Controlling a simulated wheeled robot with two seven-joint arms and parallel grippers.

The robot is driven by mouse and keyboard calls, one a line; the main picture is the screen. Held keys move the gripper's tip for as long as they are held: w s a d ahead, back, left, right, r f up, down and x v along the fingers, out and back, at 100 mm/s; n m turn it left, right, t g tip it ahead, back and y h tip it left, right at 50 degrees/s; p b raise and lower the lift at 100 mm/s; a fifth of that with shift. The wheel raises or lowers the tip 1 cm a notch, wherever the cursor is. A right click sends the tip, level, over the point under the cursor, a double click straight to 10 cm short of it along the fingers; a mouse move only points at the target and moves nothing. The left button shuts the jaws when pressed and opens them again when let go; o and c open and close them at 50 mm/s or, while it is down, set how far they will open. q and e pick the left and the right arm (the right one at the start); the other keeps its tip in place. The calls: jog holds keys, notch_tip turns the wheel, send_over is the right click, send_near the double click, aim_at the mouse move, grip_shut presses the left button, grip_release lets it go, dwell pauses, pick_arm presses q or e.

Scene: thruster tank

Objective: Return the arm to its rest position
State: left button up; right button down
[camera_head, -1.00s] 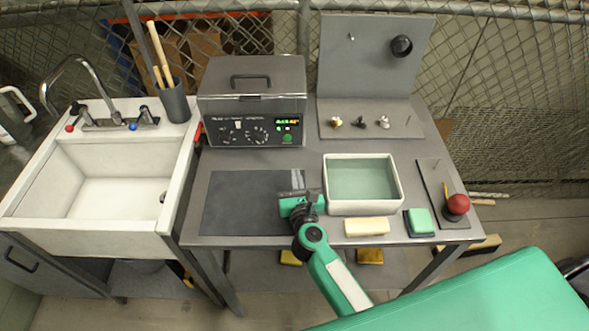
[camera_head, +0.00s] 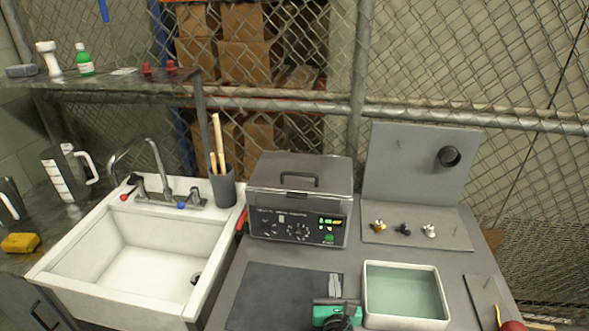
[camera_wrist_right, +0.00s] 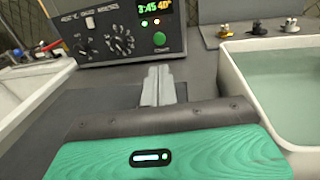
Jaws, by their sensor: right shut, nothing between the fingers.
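My right gripper (camera_head: 335,286) shows at the bottom of the head view, above the dark mat (camera_head: 268,296) and left of the water-filled white tray (camera_head: 404,318). Its fingers are together with nothing between them. In the right wrist view the closed fingers (camera_wrist_right: 158,84) point toward the grey ultrasonic cleaner (camera_wrist_right: 122,32). Most of my right arm is below the head view's lower edge. My left gripper is not in view.
The cleaner (camera_head: 300,205) stands at the back of the table, with a sink (camera_head: 150,255) to its left. A grey pegboard stand (camera_head: 415,170) with small fittings is behind the tray. A red knob (camera_head: 513,326) is at lower right.

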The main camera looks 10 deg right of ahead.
jog(key=shift+s+a+r+n, duration=0.15)
jog(key=shift+r+n, duration=0.1)
jog(key=shift+n, duration=0.15)
jog(key=s+a+r+n+g+y, duration=0.2)
jog(key=s+a+n+y, duration=0.3)
jog(key=n, duration=0.8)
jog(key=s+a+r+n+g+y, duration=0.1)
jog(key=s+a+n+g+y, duration=0.15)
jog(key=s+n+y, duration=0.7)
jog(key=s+d+f+n+g+h, duration=0.4)
jog(key=s+d+n+g+h, duration=0.15)
jog(key=s+d+n, duration=0.2)
jog(key=s+d+f+n+g+h, duration=0.3)
jog(key=s+d+n+g+h, duration=0.1)
jog(key=s+d+n+h, duration=0.4)
notch_tip(320, 180, down, 31)
jog(key=a+n+g+y, duration=0.1)
jog(key=y, duration=0.1)
jog(key=s+d+f+g, duration=0.1)
jog(key=s+d+f, duration=0.2)
jog(key=s+f, duration=1.6)
jog(key=shift+d+f+g+h, duration=0.2)
jog(key=shift+f+g+h, duration=0.1)
jog(key=shift+f, duration=0.2)
